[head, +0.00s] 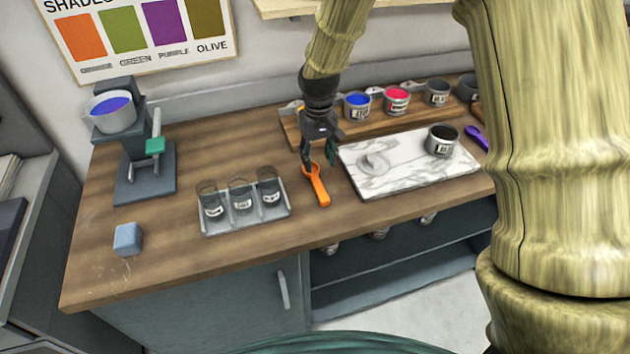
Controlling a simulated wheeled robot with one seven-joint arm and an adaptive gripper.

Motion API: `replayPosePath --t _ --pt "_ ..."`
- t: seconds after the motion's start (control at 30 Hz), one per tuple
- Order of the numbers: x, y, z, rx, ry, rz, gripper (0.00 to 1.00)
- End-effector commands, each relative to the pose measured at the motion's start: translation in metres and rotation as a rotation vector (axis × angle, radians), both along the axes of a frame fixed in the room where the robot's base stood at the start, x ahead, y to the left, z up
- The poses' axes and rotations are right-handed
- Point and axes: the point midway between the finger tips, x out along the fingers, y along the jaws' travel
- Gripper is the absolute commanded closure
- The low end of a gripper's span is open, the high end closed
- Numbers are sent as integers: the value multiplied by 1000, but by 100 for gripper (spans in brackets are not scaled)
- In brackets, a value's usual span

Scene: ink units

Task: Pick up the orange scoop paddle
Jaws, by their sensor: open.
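The orange scoop paddle (320,192) lies on the wooden counter, between the glass tray and the marble slab. Its bowl end points away from me and its handle end points towards the counter's front edge. My gripper (317,163) hangs down over the bowl end, with its fingers apart. The fingertips are very close to the paddle; I cannot tell whether they touch it. The dark fingers hide part of the bowl end.
A grey tray (246,223) with 3 glass jars stands left of the paddle. A marble slab (405,181) with a can (441,140) lies right. Several paint cans stand on a wooden riser (300,136) behind. A blue block (128,239) and a grey stand (146,186) are further left.

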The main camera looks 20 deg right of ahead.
Motion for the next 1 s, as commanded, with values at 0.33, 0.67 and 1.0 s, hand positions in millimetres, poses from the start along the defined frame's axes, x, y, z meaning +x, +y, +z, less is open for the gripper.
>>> replayPosePath --t 0.33,0.67,1.0 --pt "0 0 -33 0 1 -1 53" --pt "0 2 -47 0 3 0 53" --pt "2 5 -78 0 2 0 53"
